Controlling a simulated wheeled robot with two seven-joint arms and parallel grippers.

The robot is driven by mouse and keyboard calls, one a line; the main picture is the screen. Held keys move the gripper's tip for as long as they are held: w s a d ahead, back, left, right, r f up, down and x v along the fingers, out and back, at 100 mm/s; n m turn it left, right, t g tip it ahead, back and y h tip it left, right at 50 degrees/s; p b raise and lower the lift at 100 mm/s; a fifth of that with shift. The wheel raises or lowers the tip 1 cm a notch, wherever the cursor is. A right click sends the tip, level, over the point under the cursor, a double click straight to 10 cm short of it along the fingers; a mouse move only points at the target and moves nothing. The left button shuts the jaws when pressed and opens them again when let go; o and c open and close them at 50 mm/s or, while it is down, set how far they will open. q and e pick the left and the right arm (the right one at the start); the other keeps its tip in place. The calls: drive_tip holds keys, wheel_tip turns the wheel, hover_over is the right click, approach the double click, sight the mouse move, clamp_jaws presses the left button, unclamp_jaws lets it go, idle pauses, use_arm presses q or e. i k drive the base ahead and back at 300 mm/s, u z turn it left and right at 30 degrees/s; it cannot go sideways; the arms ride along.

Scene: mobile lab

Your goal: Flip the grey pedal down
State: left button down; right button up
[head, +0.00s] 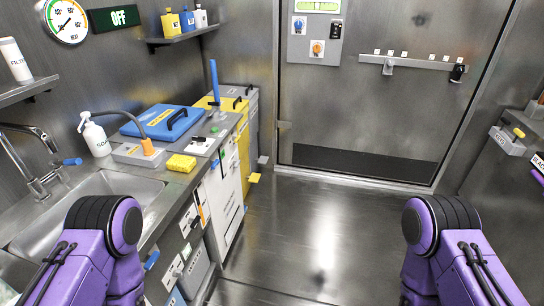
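The grey pedal (262,160) sticks out low at the foot of the grey bin (253,128), at the far end of the counter row. It is small in the head view, and its exact tilt is hard to tell. A yellow pedal (254,178) sits just nearer to me, at the foot of the yellow bin (243,150). Only purple links of my two arms show at the bottom left and bottom right. Both grippers are out of the picture, and neither arm is near the pedals.
The counter with the sink (95,205), blue-lidded box (165,122) and yellow sponge (181,163) runs along the left. Cabinet fronts (222,190) edge the walkway. The metal floor (320,230) is clear up to the door (390,110). A shelf with tools stands at right.

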sight(263, 160)
drive_tip(key=z, duration=0.75)
drive_tip(key=i, duration=1.4)
drive_tip(key=z, duration=0.4)
drive_tip(key=i, duration=1.4)
drive_tip(key=u, duration=1.2)
drive_tip(key=i, duration=1.25)
drive_tip(key=u, duration=0.25)
